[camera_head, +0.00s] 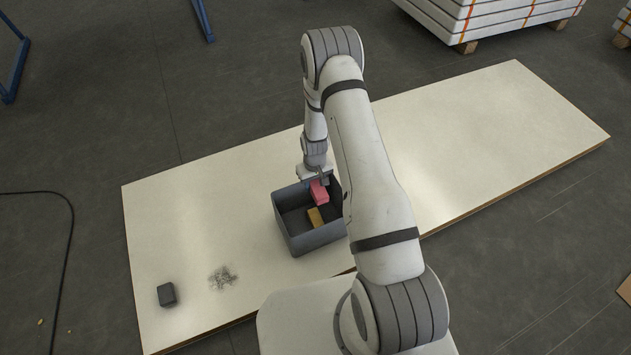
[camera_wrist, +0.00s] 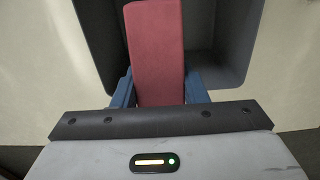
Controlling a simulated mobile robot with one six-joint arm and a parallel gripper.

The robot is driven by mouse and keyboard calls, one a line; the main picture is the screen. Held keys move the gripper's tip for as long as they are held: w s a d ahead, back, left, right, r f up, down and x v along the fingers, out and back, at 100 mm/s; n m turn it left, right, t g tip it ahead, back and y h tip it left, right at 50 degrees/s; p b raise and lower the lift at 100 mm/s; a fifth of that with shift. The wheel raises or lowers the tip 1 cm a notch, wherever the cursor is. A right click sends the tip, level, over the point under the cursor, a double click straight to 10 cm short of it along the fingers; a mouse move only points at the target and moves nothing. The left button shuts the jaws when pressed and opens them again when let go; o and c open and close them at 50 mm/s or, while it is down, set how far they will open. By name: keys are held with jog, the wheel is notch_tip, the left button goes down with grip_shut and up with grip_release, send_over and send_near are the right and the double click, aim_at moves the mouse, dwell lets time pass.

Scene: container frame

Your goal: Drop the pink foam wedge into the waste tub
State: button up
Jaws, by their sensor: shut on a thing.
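The pink foam wedge (camera_head: 319,192) is held at the mouth of the grey waste tub (camera_head: 299,238). My gripper (camera_head: 319,179) is shut on the wedge, over the tub's far part. In the wrist view the wedge (camera_wrist: 156,55) stands between the two blue fingers of my gripper (camera_wrist: 157,88), with the tub's dark inside and its wall (camera_wrist: 228,45) around it. The tub stands on the pale board, and part of its right side is hidden behind my arm. I cannot tell whether the wedge touches the tub.
A yellow-brown block (camera_head: 316,217) lies inside the tub. A dark grey block (camera_head: 166,294) and a small heap of grey shavings (camera_head: 222,277) lie on the pale board (camera_head: 190,225) at the left. The board's right part is clear. Stacked white panels (camera_head: 480,18) stand behind.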

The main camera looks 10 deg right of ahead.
jog(key=shift+s+f, duration=0.2)
jog(key=shift+f, duration=0.7)
notch_tip(320, 180, down, 5)
jog(key=b, duration=0.3)
jog(key=shift+f, duration=0.15)
jog(key=o, duration=1)
jog(key=shift+o, duration=0.2)
notch_tip(320, 180, up, 8)
jog(key=shift+f+p, duration=0.1)
jog(key=shift+p, duration=0.85)
